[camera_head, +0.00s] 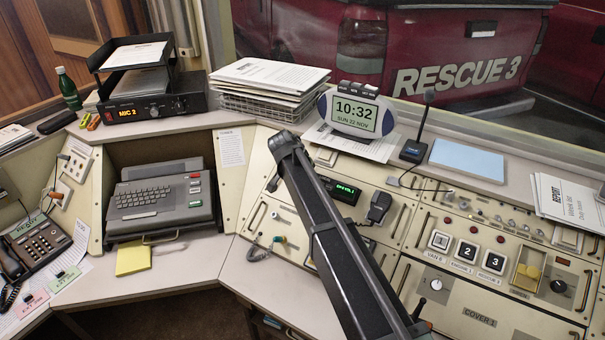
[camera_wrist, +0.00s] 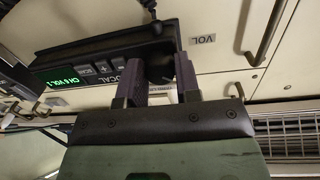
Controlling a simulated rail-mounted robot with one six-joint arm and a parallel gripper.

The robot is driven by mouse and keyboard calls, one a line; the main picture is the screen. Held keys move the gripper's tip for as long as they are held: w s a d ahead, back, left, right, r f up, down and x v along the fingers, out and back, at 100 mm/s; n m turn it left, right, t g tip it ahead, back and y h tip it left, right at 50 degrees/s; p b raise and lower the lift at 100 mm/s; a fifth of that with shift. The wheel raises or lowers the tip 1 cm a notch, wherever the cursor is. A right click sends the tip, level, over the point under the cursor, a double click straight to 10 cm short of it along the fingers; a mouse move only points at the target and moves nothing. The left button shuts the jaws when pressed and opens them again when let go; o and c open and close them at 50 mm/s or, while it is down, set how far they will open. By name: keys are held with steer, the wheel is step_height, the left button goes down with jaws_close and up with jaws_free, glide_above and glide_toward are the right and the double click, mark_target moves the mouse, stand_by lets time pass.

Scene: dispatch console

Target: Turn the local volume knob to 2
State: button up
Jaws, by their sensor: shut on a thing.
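In the wrist view my gripper (camera_wrist: 160,85) has its two purple-grey fingers on either side of a black round knob (camera_wrist: 158,66), closed on it. A partly covered label ending in "OCAL" shows on the unit. The unit's green display (camera_wrist: 50,80) seems to read "CH 6 VOL 1", with the last digit hard to make out. The display also shows in the head view (camera_head: 346,189). There, my arm hides the knob and the fingertips.
A black handset (camera_head: 378,207) hangs right of the display. Metal handles stand out from the panel, one (camera_wrist: 266,35) near my gripper in the wrist view. A clock (camera_head: 354,112) stands on the ledge above.

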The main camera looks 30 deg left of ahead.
steer(key=m, duration=0.5)
steer(key=shift+m, duration=0.3)
steer(key=m+y, duration=0.1)
steer(key=m, duration=0.3)
steer(key=shift+m, duration=0.3)
steer(key=o, duration=0.9)
steer(key=shift+r, duration=0.1)
steer(key=p+v, duration=0.9)
steer(key=v, duration=0.1)
steer(key=shift+a+r+p, duration=0.1)
steer(key=shift+r+p, duration=0.25)
